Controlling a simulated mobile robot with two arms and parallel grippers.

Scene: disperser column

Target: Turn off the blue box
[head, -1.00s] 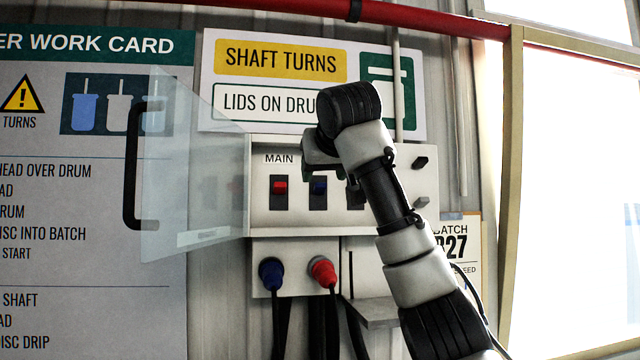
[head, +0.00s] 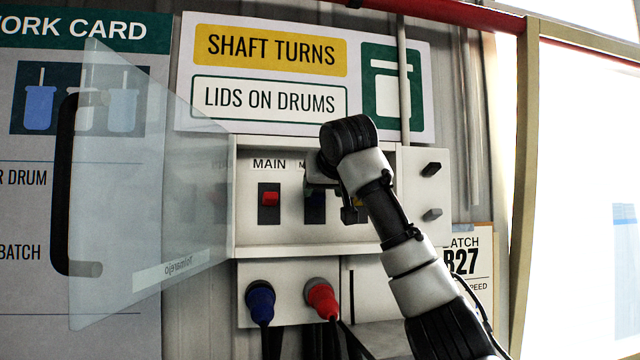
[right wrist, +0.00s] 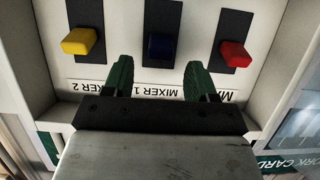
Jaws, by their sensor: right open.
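The blue switch (right wrist: 160,46), on a dark plate marked MIXER 1, sits between the red switch (right wrist: 234,54) and the yellow switch (right wrist: 82,41) in the right wrist view, where the labels appear upside down. My right gripper (right wrist: 158,82) is open and empty, with one green finger to each side of the blue switch's column. I cannot tell whether either finger touches the panel. In the head view my right gripper and wrist hide most of the blue switch. The red switch (head: 270,199) under MAIN is clear there. My left gripper is not in view.
The switch cabinet's clear door (head: 150,200) stands open to the left, with a black handle (head: 62,190). A blue plug (head: 261,301) and a red plug (head: 322,299) with cables sit below. Two dark knobs are on the cabinet's right side.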

